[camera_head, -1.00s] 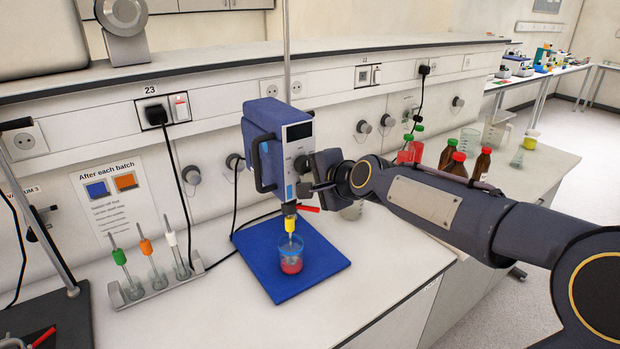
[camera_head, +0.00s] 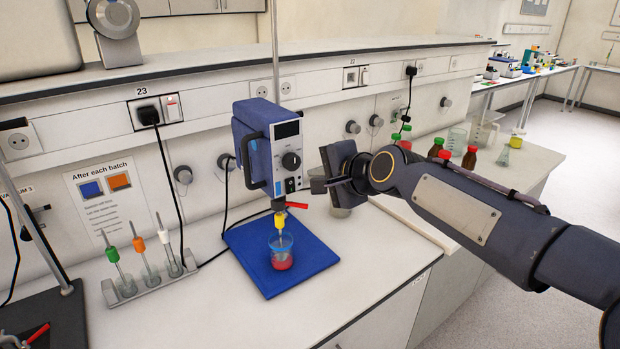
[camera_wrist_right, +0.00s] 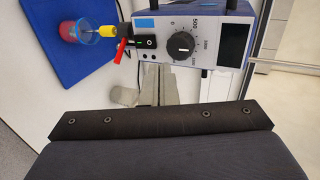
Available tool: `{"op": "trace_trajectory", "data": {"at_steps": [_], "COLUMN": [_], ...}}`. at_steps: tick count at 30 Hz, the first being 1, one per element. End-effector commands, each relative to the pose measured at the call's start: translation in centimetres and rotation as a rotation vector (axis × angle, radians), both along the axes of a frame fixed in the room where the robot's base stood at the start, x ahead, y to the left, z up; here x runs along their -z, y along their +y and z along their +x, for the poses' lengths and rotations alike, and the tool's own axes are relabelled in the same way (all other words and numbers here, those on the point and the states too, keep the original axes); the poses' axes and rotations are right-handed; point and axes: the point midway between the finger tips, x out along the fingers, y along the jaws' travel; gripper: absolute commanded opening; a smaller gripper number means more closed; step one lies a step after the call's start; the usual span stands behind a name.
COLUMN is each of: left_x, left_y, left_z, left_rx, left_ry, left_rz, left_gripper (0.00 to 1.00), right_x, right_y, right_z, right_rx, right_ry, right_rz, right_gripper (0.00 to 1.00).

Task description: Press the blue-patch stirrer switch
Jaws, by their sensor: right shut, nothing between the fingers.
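The blue overhead stirrer (camera_head: 262,140) hangs on a rod above a blue mat (camera_head: 270,285). Its panel has a display, a black knob (camera_head: 291,161) and a small blue patch (camera_head: 278,187) low down. In the right wrist view the blue patch (camera_wrist_right: 145,25) is beside a black switch (camera_wrist_right: 147,42); the knob (camera_wrist_right: 182,47) is right of it. My right gripper (camera_head: 314,180) is shut and empty, just right of the stirrer panel. In the wrist view its fingertips (camera_wrist_right: 160,68) point at the panel's lower edge, below the switch; contact cannot be told. My left gripper is out of view.
A beaker (camera_head: 281,252) of red liquid stands on the mat under the yellow chuck (camera_head: 280,221). A red lever (camera_head: 297,205) juts out by the chuck. A rack (camera_head: 150,284) with three tools stands left. Bottles (camera_head: 470,158) and glassware stand behind my right arm.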

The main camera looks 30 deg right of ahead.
Motion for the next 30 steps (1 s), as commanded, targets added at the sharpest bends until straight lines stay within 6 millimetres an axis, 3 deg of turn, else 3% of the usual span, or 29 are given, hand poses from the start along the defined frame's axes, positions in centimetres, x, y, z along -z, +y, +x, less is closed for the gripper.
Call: {"op": "trace_trajectory", "data": {"at_steps": [3,9,30], "left_x": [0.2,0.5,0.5], "left_y": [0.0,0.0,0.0], "left_z": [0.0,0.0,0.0], "left_rx": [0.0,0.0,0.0], "left_ry": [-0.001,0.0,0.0], "left_rz": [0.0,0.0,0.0], "left_gripper": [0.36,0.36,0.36], "right_x": [-1.4,-2.8,-2.7], "right_y": [-0.3,-0.4,-0.1], "right_z": [-1.8,-3.5,-4.2], "right_rx": [0.002,0.001,-0.013], "right_ry": [-0.005,-0.002,0.008], "right_rz": [-0.002,0.0,-0.014], "right_gripper": [0.0,0.0,0.0]}}
